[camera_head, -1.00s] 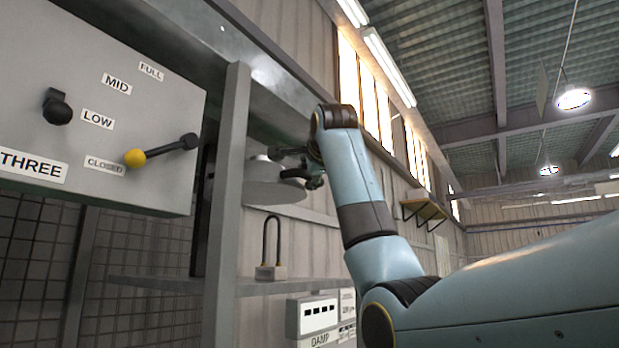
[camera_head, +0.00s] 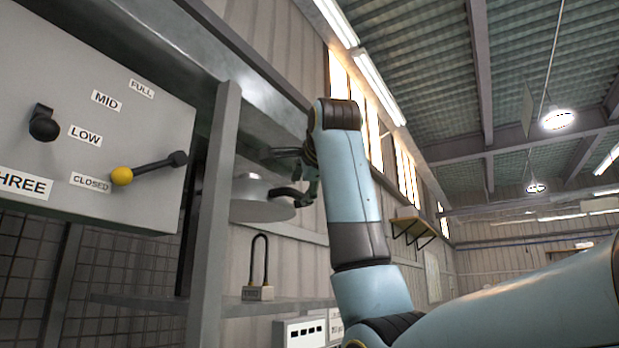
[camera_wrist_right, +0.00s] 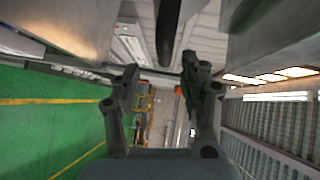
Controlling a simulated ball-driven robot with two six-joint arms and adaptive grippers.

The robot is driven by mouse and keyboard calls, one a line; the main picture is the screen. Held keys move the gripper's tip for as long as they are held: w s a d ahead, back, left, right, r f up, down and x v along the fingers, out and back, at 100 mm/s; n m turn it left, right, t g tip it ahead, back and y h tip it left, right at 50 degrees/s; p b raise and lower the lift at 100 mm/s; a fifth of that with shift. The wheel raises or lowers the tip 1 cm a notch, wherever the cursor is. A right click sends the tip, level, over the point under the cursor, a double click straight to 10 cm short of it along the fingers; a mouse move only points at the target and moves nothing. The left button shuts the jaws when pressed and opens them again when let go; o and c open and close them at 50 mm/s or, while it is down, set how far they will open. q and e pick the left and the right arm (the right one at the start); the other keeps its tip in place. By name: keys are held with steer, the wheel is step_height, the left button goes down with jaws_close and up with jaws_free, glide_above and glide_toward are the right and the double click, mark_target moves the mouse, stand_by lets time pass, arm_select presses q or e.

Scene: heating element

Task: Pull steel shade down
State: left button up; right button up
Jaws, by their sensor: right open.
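The steel shade, a round grey metal disc-like piece (camera_head: 258,208), hangs behind the grey post in the head view. A dark curved part at its right side (camera_head: 284,193) looks like a handle. My right gripper (camera_head: 293,170) is at the right edge of the shade, its fingers partly hidden by my wrist. In the right wrist view the right gripper (camera_wrist_right: 158,82) is open, and a dark bar (camera_wrist_right: 168,30) comes down from the top toward the gap between the fingers. I cannot tell whether a finger touches it. My left gripper is not in view.
A grey panel (camera_head: 100,140) with a yellow-knobbed lever (camera_head: 140,172) stands at the left. The grey post (camera_head: 213,200) is left of the shade, under a metal beam. A padlock (camera_head: 258,275) is on the shelf below. The right side is open hall.

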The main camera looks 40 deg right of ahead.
steer(key=v, duration=0.5)
steer(key=shift+s, duration=0.15)
